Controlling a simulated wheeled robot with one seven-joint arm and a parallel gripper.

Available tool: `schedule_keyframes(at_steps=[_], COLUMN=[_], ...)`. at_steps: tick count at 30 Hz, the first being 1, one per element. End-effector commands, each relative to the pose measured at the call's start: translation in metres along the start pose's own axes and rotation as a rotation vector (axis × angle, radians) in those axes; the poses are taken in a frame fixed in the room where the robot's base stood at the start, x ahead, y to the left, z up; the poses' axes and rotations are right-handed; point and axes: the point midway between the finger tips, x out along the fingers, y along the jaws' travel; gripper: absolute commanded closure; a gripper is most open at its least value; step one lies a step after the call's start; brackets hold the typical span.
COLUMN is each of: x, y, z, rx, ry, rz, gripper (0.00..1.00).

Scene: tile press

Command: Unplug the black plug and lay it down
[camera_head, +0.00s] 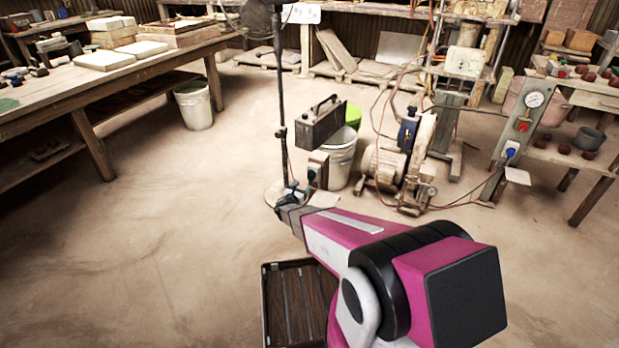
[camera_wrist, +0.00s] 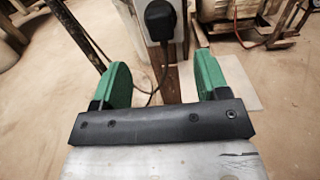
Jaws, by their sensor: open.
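The black plug (camera_wrist: 160,20) sits in a pale socket box (camera_wrist: 150,40) at the top of the wrist view, and its black cord hangs down in a loop. In the head view the plug (camera_head: 312,173) shows small on the box, just beyond the end of my arm. My gripper (camera_wrist: 162,62) is open, with its two green fingers apart and nothing held between them. The plug appears ahead of the fingers, in line with the gap and not between them. In the head view my gripper (camera_head: 296,192) is small and partly hidden by the arm.
A thin dark pole (camera_head: 281,100) stands close left of the socket. A pale flat plate (camera_wrist: 238,95) lies behind the right finger. A white bucket (camera_head: 341,158) and a motor pump (camera_head: 388,160) stand behind. A gauge panel (camera_head: 522,130) with a blue plug is at right. Floor at left is clear.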

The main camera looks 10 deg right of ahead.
Motion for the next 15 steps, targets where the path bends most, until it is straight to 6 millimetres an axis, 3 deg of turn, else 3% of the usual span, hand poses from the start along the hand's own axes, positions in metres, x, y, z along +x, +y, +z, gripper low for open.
schedule_keyframes(at_steps=[8, 15], x=[0.004, 0.023], y=[0.0, 0.0], z=[0.0, -0.001], rx=[0.002, 0.002], ry=[0.0, 0.0], rz=[-0.002, -0.003], gripper=[0.32, 0.32])
